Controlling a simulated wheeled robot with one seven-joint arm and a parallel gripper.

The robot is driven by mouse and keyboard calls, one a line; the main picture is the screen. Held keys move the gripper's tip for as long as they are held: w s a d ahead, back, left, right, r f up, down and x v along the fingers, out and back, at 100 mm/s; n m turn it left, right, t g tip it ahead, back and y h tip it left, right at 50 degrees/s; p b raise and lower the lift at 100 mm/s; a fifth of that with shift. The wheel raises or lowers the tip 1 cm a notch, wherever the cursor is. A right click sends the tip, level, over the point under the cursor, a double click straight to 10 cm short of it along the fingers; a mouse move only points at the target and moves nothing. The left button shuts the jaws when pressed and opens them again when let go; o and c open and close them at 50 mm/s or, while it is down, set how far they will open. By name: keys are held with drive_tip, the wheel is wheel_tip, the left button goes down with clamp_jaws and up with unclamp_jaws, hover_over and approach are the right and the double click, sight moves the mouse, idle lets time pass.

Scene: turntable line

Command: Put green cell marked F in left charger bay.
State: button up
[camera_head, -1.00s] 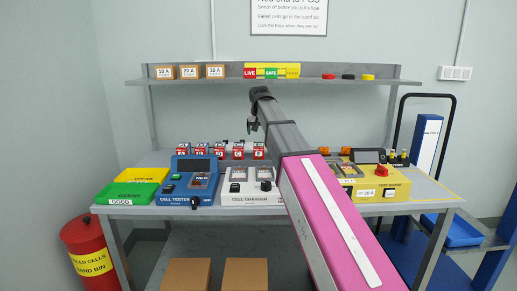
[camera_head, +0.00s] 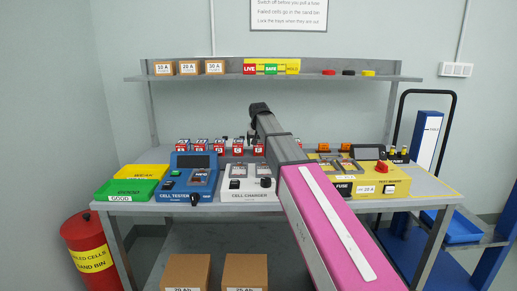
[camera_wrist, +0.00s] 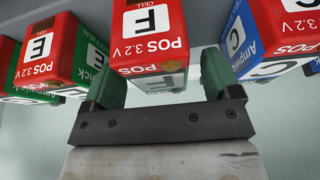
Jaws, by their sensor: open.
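In the wrist view the cell marked F (camera_wrist: 148,38) has a red top reading POS 3.2 V and a paler, partly shaded body with an F label. My gripper (camera_wrist: 162,76) is open, with one green finger on each side of this cell; I cannot tell whether they touch it. In the head view the cell marked F (camera_head: 258,149) stands in the back row, partly behind my arm. The white cell charger (camera_head: 240,197) is in front of that row, its left bay (camera_head: 239,171) visible and its right side partly covered by my arm.
A cell marked E (camera_wrist: 42,50) and a blue cell marked C (camera_wrist: 270,35) flank F closely. The blue cell tester (camera_head: 180,188) stands left of the charger, the yellow test board (camera_head: 395,182) right. A shelf (camera_head: 290,79) spans above the bench.

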drive_tip(key=shift+w+f, duration=0.1)
drive_tip(key=shift+f, duration=0.2)
drive_tip(key=c, duration=1.4)
drive_tip(key=shift+r, duration=0.1)
